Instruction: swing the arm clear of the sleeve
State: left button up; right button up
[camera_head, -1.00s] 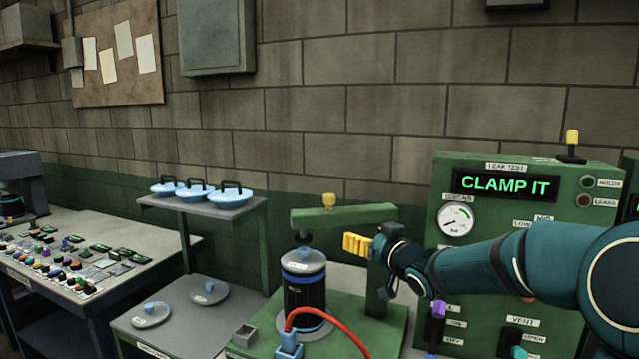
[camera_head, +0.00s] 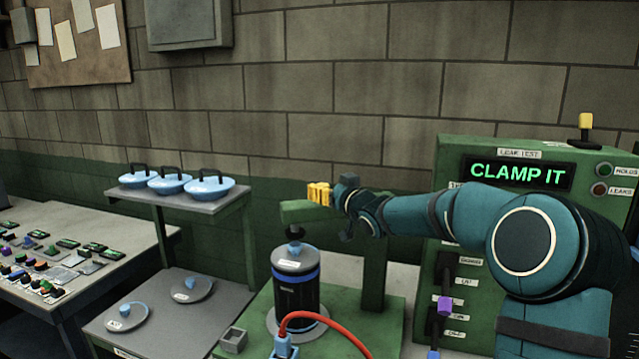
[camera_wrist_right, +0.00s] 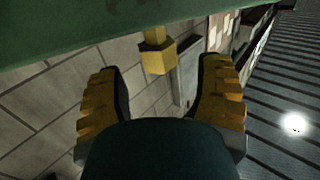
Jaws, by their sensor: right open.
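The sleeve (camera_head: 297,298) is a black cylinder with a blue band and a grey, blue-knobbed lid, upright on the green rig. The green swing arm (camera_head: 296,211) reaches from its post (camera_head: 374,270) over the sleeve. Its dark pad (camera_head: 295,231) sits just above the lid knob; I cannot tell if they touch. My right gripper (camera_head: 319,193), with yellow fingers, is at the arm's top and hides its yellow knob in the head view. In the wrist view the knob (camera_wrist_right: 158,56) shows between the open fingers of my right gripper (camera_wrist_right: 160,78), ungripped. My left gripper is not in view.
A red hose (camera_head: 335,323) curves in front of the sleeve. A shelf (camera_head: 200,209) with blue lids stands left. The test panel (camera_head: 452,152) reads "CLAMP IT" behind my right arm.

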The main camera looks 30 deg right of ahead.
jog(key=shift+w, duration=2.3)
